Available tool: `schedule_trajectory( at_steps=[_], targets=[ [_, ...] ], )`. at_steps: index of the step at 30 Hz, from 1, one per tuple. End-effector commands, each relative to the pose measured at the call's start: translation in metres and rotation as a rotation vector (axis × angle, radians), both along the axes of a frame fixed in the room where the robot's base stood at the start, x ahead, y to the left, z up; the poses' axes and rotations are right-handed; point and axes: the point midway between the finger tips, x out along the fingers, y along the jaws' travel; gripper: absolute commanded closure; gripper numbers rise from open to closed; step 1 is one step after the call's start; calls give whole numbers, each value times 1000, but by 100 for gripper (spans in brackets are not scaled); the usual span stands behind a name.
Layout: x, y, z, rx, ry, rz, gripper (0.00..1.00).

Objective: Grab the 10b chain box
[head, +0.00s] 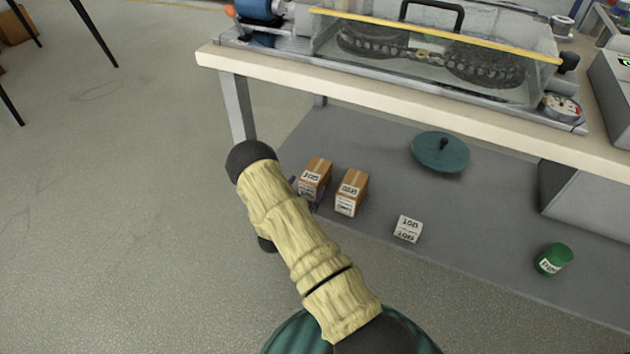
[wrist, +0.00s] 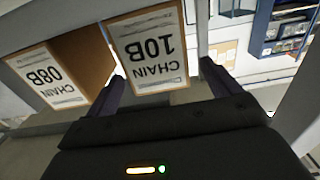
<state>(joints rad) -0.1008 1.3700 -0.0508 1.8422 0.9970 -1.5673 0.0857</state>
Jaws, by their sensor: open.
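The 10B chain box (head: 315,176) is a brown carton with a white label, standing on the grey lower shelf of the workbench. It shows upside down in the wrist view (wrist: 148,50), with its label facing me. My gripper (wrist: 162,88) is open, with one dark finger on each side of the 10B box; I cannot tell whether either finger touches it. In the head view my gripper (head: 303,196) is mostly hidden behind my arm, with its dark purple fingers beside the box.
The 08B chain box (head: 352,190) stands close beside it; it also shows in the wrist view (wrist: 48,78). A small white box (head: 408,229), a green can (head: 553,259) and a teal disc (head: 440,151) are on the shelf. The bench top (head: 400,100) overhangs.

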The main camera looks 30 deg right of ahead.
Motion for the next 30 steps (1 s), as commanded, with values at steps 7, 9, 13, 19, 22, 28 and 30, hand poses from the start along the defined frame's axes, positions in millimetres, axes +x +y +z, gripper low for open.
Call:
schedule_trajectory(
  at_steps=[7,9,13,19,22,28,30],
  targets=[
    [9,-13,-5,0,-4,-2,11],
    [15,-21,-7,0,-4,-3,11],
    [26,-35,-7,1,-4,-3,11],
    [31,-42,-4,1,-1,0,11],
    [31,-42,-3,1,-1,0,11],
    [31,-41,-3,1,-1,0,11],
    [31,-41,-4,1,-1,0,11]
  ],
)
